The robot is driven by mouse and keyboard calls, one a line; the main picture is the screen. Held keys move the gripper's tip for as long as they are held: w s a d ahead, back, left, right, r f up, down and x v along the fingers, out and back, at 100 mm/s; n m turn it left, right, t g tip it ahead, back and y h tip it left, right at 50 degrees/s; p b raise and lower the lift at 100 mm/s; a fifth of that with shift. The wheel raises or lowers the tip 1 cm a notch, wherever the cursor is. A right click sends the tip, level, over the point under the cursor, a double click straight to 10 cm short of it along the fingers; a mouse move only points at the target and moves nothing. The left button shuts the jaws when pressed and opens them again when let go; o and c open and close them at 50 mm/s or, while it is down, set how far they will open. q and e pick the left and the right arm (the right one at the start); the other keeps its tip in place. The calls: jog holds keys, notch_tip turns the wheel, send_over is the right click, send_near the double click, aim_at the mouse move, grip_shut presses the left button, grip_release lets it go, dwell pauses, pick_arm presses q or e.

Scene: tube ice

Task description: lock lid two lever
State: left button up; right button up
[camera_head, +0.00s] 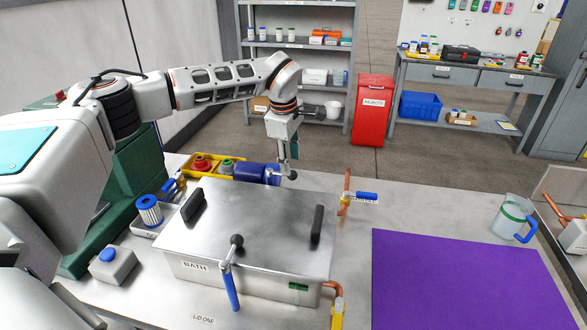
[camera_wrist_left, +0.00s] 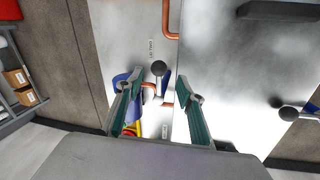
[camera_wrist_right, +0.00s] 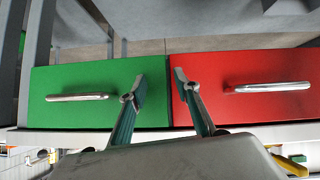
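A metal bath box (camera_head: 190,269) with a flat silver lid (camera_head: 255,215) stands on the table. At its front edge is a lever with a dark ball knob and blue handle (camera_head: 231,290), above the LID ONE label. At the far edge a second dark ball knob (camera_head: 291,174) shows, partly hidden by my left gripper (camera_head: 288,160). In the left wrist view my left gripper (camera_wrist_left: 158,95) is open, with the far knob (camera_wrist_left: 158,68) near the gap between its fingers; contact is unclear. My right gripper (camera_wrist_right: 157,84) is open and empty.
A yellow tray (camera_head: 225,172) with valves and a blue item sits behind the bath. Copper pipes (camera_head: 346,190) rise beside it. A purple mat (camera_head: 460,280) and a clear jug (camera_head: 512,218) lie to the right. Green (camera_wrist_right: 95,110) and red (camera_wrist_right: 265,105) drawers face the right wrist.

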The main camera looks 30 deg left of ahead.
aim_at(292, 172)
pick_arm(q)
jog(key=shift+w+f, duration=0.2)
jog(key=shift+f, duration=0.65)
jog(key=shift+w+f, duration=0.2)
jog(key=shift+f, duration=0.65)
jog(key=shift+w+f, duration=0.2)
jog(key=shift+f, duration=0.65)
grip_shut()
